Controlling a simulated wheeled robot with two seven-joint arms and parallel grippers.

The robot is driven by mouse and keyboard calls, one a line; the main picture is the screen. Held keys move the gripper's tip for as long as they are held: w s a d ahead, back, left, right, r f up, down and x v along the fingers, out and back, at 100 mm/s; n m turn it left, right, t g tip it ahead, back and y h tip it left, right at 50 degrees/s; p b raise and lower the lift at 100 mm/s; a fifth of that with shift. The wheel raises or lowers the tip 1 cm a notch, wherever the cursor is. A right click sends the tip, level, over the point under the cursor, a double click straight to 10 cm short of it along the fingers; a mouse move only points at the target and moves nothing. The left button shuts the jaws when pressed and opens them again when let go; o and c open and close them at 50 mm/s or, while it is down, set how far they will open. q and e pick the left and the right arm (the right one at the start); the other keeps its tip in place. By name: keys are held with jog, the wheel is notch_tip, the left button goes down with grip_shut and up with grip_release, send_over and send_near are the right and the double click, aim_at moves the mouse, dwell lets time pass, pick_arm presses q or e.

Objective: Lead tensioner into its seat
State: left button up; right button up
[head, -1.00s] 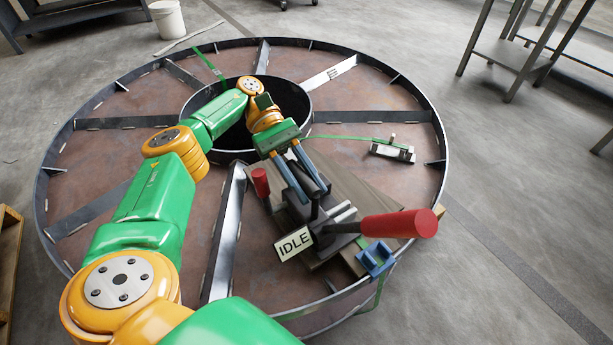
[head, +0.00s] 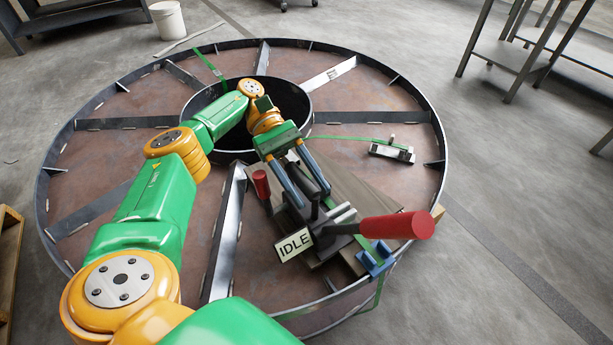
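The tensioner (head: 338,229) is a dark metal tool with a long red-handled lever (head: 396,225), a smaller red knob (head: 261,184) and a white tag (head: 294,244) reading IDLE. It is over the front right of the reel. My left gripper (head: 312,197) comes down from behind. Its two blue-grey fingers stand on either side of a dark upright part of the tensioner and appear to grip it. The fingertips are partly hidden. A blue bracket (head: 376,262) is at the reel's front rim, beside the tensioner. A seat under the tool cannot be made out. My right gripper is out of view.
The large steel reel (head: 345,92) has radial ribs and an open hub (head: 290,99). A green strap (head: 345,137) runs to a small metal buckle (head: 392,151) on the right. A steel table (head: 520,57) stands at back right; a white bucket (head: 167,18) stands at back left.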

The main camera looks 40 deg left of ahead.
pick_arm(q)
jog(key=o, duration=0.6)
jog(key=shift+c, duration=0.2)
jog(key=shift+f, duration=0.1)
jog(key=shift+f, duration=0.1)
jog(key=shift+r, duration=4.15)
